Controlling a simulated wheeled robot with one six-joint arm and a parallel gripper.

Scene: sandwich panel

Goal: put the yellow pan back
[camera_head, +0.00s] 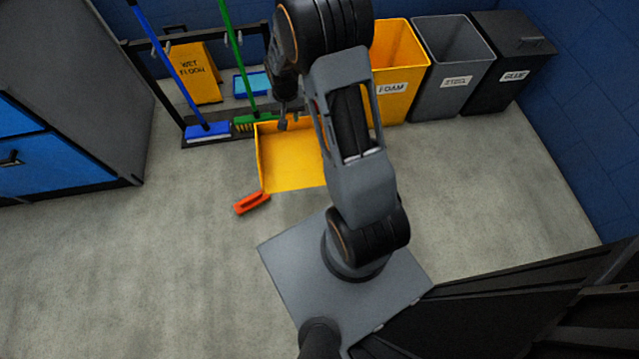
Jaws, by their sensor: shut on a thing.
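The yellow pan (288,170) is in the middle of the head view, in front of the rack, with its open side towards me. My arm hides its right part. My gripper (283,122) points down at the pan's back edge and is shut on it; the exact place of the grip is small and partly hidden. I cannot tell whether the pan touches the floor or is held just above it.
A dark rack (160,80) holds a blue broom (208,131), a green broom (252,121), a yellow sign (196,75) and a blue pan (255,84). A red-orange object (251,202) lies on the floor. Yellow (398,70), grey (455,75) and black (505,65) bins stand right.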

